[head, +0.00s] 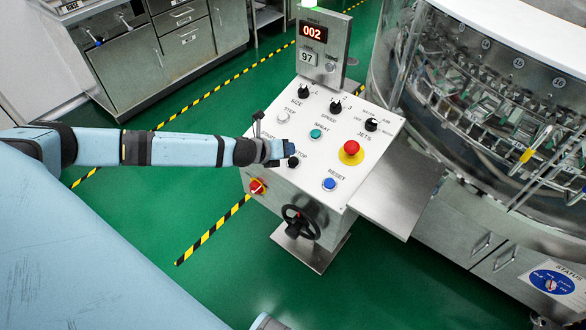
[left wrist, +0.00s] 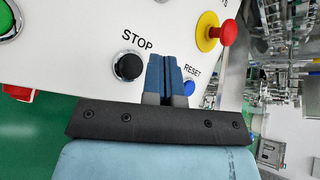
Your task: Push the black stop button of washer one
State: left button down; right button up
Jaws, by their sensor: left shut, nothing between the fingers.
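The black stop button (head: 293,162) is on the white top of the control panel (head: 345,178), near its front left. In the left wrist view the stop button (left wrist: 128,66) is round and black in a metal ring, below the word STOP. My left gripper (head: 290,147) is over the panel, just behind the stop button in the head view. In the left wrist view its blue fingers (left wrist: 163,72) are together, empty, and just right of the button. I cannot tell whether the fingertips touch the panel.
A blue reset button (head: 329,184), a red emergency stop on yellow (head: 351,150), a green button (head: 316,134) and black knobs share the panel. A display (head: 312,32) reading 002 stands behind. A black handwheel (head: 300,222) is on the front. The glass-sided washer (head: 490,90) is at right.

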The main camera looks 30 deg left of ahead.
aim_at(289, 162)
pick_arm(q)
jog(key=shift+w+f, duration=0.2)
jog(key=shift+f, duration=0.45)
jog(key=shift+w+f, duration=0.15)
jog(key=shift+f, duration=0.45)
pick_arm(e)
jog(key=shift+w+a+r, duration=0.1)
jog(key=shift+w+a, duration=0.1)
jog(key=shift+w, duration=0.15)
jog(key=shift+s, duration=0.1)
pick_arm(q)
jog(key=shift+f, duration=0.1)
dwell(0.5)
jog(key=shift+w+f, duration=0.1)
jog(key=shift+f, duration=0.2)
pick_arm(e)
jog(key=shift+f, duration=0.2)
pick_arm(q)
jog(key=shift+w+f+b, duration=0.1)
jog(key=shift+f+b, duration=0.3)
pick_arm(e)
jog(key=shift+f, duration=0.1)
dwell(0.6)
pick_arm(q)
jog(key=shift+s+r+p, duration=0.25)
jog(key=shift+r+p, duration=0.55)
jog(key=shift+p, duration=0.15)
pick_arm(e)
jog(key=shift+r, duration=1)
